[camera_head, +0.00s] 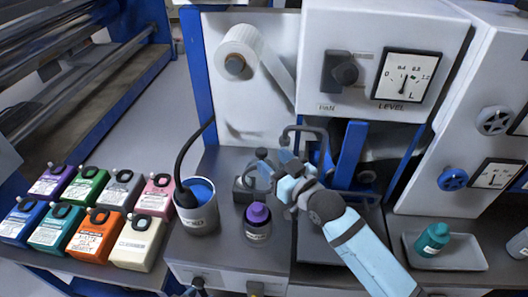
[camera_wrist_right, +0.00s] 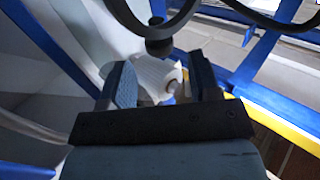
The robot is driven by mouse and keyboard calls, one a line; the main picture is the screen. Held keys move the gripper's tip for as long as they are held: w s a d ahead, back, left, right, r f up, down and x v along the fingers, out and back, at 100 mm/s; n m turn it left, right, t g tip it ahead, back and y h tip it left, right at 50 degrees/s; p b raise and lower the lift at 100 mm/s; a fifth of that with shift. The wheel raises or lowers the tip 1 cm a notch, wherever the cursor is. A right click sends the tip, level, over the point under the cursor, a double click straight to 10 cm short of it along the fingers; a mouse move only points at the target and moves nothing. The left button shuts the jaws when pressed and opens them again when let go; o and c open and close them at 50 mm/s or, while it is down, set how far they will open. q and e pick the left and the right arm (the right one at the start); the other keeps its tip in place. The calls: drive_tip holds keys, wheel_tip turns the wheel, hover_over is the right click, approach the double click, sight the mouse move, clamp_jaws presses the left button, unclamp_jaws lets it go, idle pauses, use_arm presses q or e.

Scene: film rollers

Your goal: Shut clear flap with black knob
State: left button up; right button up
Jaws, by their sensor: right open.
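My right gripper (camera_head: 264,167) is in the middle of the head view, above the grey bench, with its arm coming in from the lower right. Its two fingers are apart and nothing is between them; it also shows in the right wrist view (camera_wrist_right: 162,84). A rounded black knob (camera_wrist_right: 158,34) on dark curved bars shows in the wrist view, just beyond and above the gap between the fingers. I cannot tell whether it touches them. A clear flap cannot be made out in either view, so its position is unclear. My left gripper is not seen.
A white paper roll (camera_head: 240,52) is mounted on the back panel. A cup with blue contents (camera_head: 198,222) and a purple-capped bottle (camera_head: 257,222) stand left of my right arm. Several coloured cartridges (camera_head: 96,233) lie at left.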

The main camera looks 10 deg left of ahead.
sight(265, 155)
drive_tip(key=shift+x, duration=2.1)
drive_tip(key=shift+c, duration=0.5)
clamp_jaws()
